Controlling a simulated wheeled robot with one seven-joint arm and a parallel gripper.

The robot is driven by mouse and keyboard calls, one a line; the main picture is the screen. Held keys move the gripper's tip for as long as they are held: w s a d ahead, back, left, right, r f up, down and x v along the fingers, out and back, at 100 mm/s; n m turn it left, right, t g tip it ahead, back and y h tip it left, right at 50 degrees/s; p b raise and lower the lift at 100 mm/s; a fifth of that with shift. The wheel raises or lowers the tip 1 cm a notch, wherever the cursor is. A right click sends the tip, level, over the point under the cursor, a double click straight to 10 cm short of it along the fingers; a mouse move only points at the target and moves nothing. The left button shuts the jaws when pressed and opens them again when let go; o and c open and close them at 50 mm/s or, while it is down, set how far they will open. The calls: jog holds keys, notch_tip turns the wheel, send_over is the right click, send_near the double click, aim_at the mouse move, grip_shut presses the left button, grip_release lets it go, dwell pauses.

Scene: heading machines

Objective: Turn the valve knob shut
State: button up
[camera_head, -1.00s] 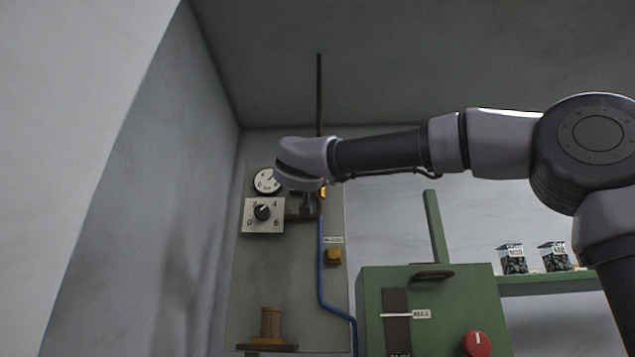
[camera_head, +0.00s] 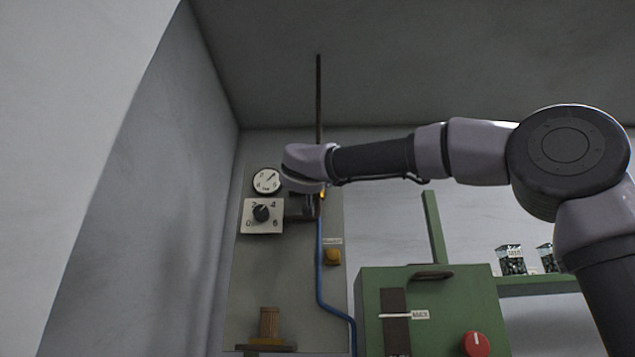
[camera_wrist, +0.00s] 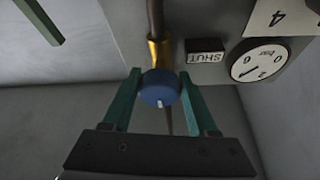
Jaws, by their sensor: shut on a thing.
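The valve knob (camera_wrist: 160,88) is blue and round with a small white mark on its near edge in the wrist view. It sits at a brass fitting (camera_wrist: 158,53) on a vertical pipe. My gripper (camera_wrist: 162,90) has its two green fingers on either side of the knob, shut on it. In the head view my gripper (camera_head: 308,205) is at the grey panel, and my wrist hides the knob there. A round pressure gauge (camera_head: 267,181) is left of my wrist; it also shows in the wrist view (camera_wrist: 258,60).
A square dial plate with a black knob (camera_head: 262,214) is just left of my gripper. A green machine (camera_head: 450,300) with a red knob (camera_head: 477,343) stands at lower right.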

jog(key=n+y, duration=0.1)
jog(key=n, duration=0.1)
jog(key=n+y, duration=0.1)
jog(key=n, duration=0.1)
jog(key=n+y, duration=0.1)
jog(key=n, duration=0.1)
jog(key=shift+d+n+y, duration=0.25)
jog(key=shift+n+y, duration=0.05)
jog(key=n+y, duration=0.1)
jog(key=n, duration=0.2)
jog(key=n+g+y, duration=0.1)
jog(key=n+y, duration=0.1)
jog(key=n, duration=0.1)
jog(key=shift+d+r+n, duration=0.1)
jog(key=shift+n, duration=0.2)
jog(key=n+y, duration=0.1)
jog(key=n, duration=0.1)
jog(key=n+g, duration=0.1)
jog(key=n, duration=0.2)
jog(key=shift+r+n+g+y, duration=0.1)
jog(key=shift+n+g+y, duration=0.2)
jog(key=shift+y, duration=0.1)
jog(key=shift+r+n+g, duration=0.1)
jog(key=shift+n+g, duration=0.8)
jog(key=shift+n, duration=1.4)
jog(key=o, duration=1.3)
jog(key=shift+o, duration=0.2)
